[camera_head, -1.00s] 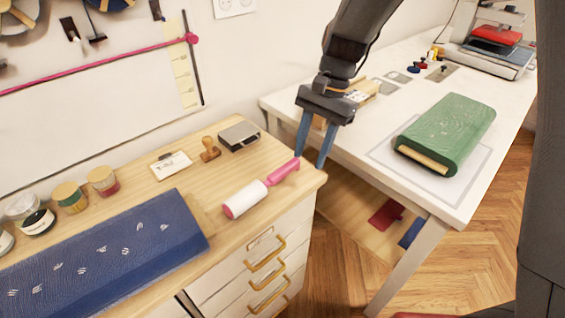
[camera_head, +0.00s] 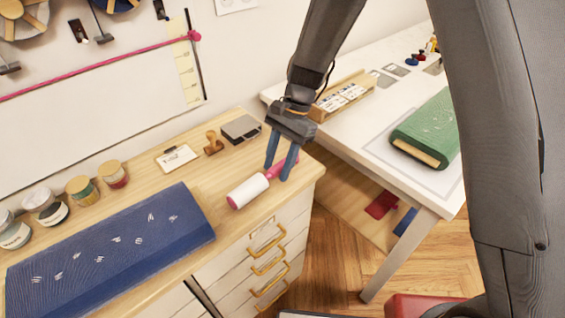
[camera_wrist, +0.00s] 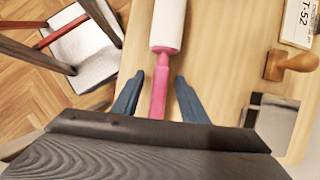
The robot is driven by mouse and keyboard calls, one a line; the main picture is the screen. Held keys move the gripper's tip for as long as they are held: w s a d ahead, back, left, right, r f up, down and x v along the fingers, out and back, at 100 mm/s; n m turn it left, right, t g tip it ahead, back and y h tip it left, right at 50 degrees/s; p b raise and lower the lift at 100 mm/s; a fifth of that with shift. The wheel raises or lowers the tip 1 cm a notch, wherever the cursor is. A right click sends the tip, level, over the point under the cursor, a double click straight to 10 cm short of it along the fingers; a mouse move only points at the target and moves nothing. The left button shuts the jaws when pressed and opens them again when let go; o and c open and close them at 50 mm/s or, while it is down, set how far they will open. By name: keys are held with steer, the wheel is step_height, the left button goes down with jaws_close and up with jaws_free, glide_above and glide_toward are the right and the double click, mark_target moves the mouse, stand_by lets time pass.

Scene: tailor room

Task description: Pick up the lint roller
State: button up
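The lint roller lies on the wooden top of the drawer cabinet, near its right front edge. Its white roll (camera_head: 248,190) points to the lower left, and its pink handle (camera_head: 283,167) points to the upper right. My gripper (camera_head: 280,174) is open, with its blue fingers at the handle. In the wrist view my gripper (camera_wrist: 157,100) has one finger on each side of the pink handle (camera_wrist: 160,88), with gaps showing on both sides. The white roll (camera_wrist: 168,22) lies beyond the fingertips. The handle's end is hidden behind the gripper body in the wrist view.
A wooden stamp (camera_head: 213,143), a card (camera_head: 177,157) and a grey metal box (camera_head: 241,129) lie behind the roller. Blue folded fabric (camera_head: 110,250) and several jars are to the left. A white table (camera_head: 385,181) with green fabric (camera_head: 430,130) stands to the right.

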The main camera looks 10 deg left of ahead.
jaws_close()
